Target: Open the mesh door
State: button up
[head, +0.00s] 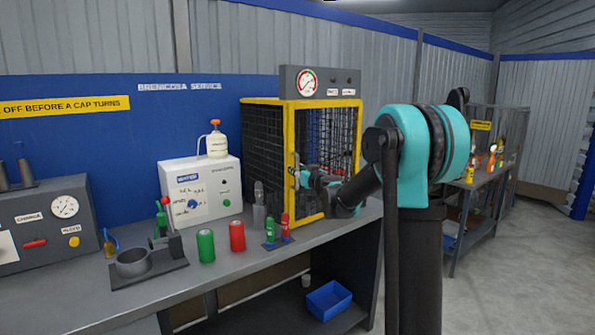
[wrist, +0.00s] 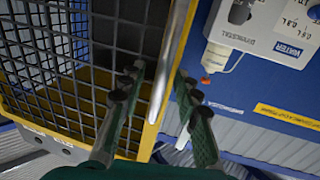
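The mesh door (head: 335,135), black wire in a yellow frame, is on the front of a cage on the workbench and looks closed. It also shows in the wrist view (wrist: 100,50), tilted. A pale metal bar handle (wrist: 174,58) runs along the door's yellow edge. My gripper (head: 303,180) is at the door's left edge, at about mid height. In the wrist view my gripper (wrist: 162,80) is open, with one finger on each side of the handle. I cannot tell whether either finger touches it. My arm hides part of the door's lower right.
A white box (head: 205,190) with a bottle on top stands left of the cage. Green (head: 206,246) and red (head: 237,236) cylinders and small red and green fittings stand on the bench (head: 170,285) before it. A blue bin (head: 328,299) sits below. Floor at right is clear.

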grip_shut()
jog(key=shift+s, duration=0.1)
dwell(0.4)
